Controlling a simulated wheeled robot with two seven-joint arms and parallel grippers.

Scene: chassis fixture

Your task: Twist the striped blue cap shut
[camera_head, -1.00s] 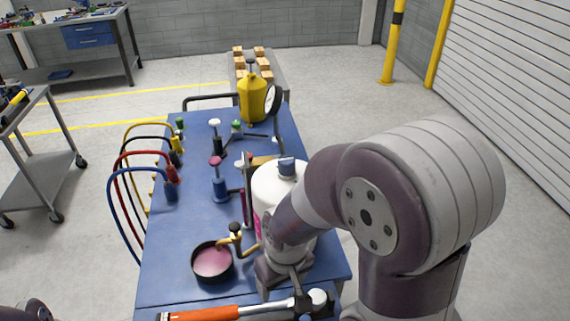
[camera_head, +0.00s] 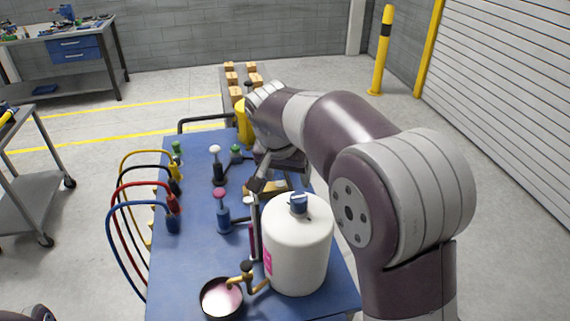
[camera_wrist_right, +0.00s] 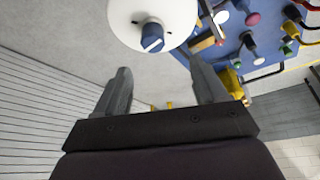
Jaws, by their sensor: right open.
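The striped blue cap (camera_head: 298,205) sits on top of a white tank (camera_head: 297,245) at the front right of the blue table. It also shows in the right wrist view as a blue cap with a pale stripe (camera_wrist_right: 152,38), on the tank's round white top. My right gripper (camera_head: 270,186) is behind the tank in the head view, partly hidden by its own wrist. In the right wrist view its two fingers (camera_wrist_right: 161,75) are spread, empty and apart from the cap. My left gripper is not in view.
A pan of pink liquid (camera_head: 221,298) and a brass valve (camera_head: 243,281) stand left of the tank. Pink (camera_head: 220,194) and white (camera_head: 215,150) knobs stand on the blue table (camera_head: 185,260). Hoses loop off its left edge. A yellow container (camera_head: 243,121) is behind.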

